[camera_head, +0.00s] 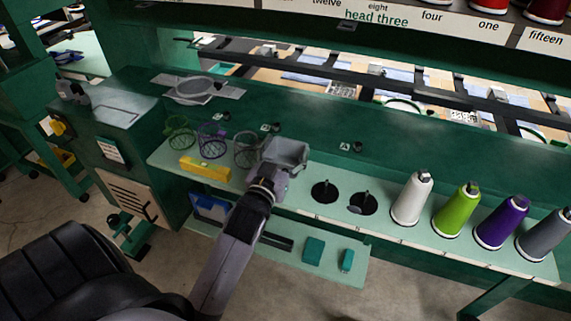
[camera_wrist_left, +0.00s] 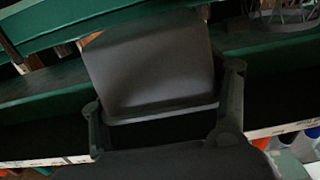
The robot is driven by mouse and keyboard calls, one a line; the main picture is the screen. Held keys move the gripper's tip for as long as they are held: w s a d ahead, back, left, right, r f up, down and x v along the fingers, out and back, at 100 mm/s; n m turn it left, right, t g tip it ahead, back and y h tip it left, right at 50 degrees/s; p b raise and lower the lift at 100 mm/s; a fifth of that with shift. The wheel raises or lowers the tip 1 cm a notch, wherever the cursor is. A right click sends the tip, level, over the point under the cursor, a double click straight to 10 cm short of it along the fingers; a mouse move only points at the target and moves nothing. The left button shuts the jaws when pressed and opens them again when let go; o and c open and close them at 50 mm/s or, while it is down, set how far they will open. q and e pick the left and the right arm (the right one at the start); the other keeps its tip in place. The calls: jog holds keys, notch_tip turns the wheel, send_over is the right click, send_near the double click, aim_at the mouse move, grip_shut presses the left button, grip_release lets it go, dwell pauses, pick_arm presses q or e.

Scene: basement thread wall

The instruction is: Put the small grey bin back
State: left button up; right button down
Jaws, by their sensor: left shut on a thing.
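The small grey bin (camera_head: 287,151) is at the end of my left arm, over the pale green shelf (camera_head: 335,222). My left gripper (camera_head: 268,178) is shut on the bin; I cannot tell whether the bin touches the shelf. In the left wrist view the grey bin (camera_wrist_left: 150,65) fills the space between the two fingers of my left gripper (camera_wrist_left: 163,90), one at each side. My right gripper is not in view.
Wire baskets (camera_head: 212,139) and a yellow bin (camera_head: 205,168) stand left of my gripper. To the right are two dark round spots with pegs (camera_head: 362,203), then a white cone (camera_head: 411,199), a green cone (camera_head: 456,211) and other cones. A lower shelf (camera_head: 330,270) holds small teal boxes (camera_head: 313,250).

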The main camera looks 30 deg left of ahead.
aim_at(290, 155)
pick_arm(q)
notch_tip(290, 155, down, 4)
jog(key=shift+f, duration=0.3)
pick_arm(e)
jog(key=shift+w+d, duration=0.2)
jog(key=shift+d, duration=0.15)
pick_arm(q)
jog(key=shift+f, duration=0.15)
jog(key=o, duration=1)
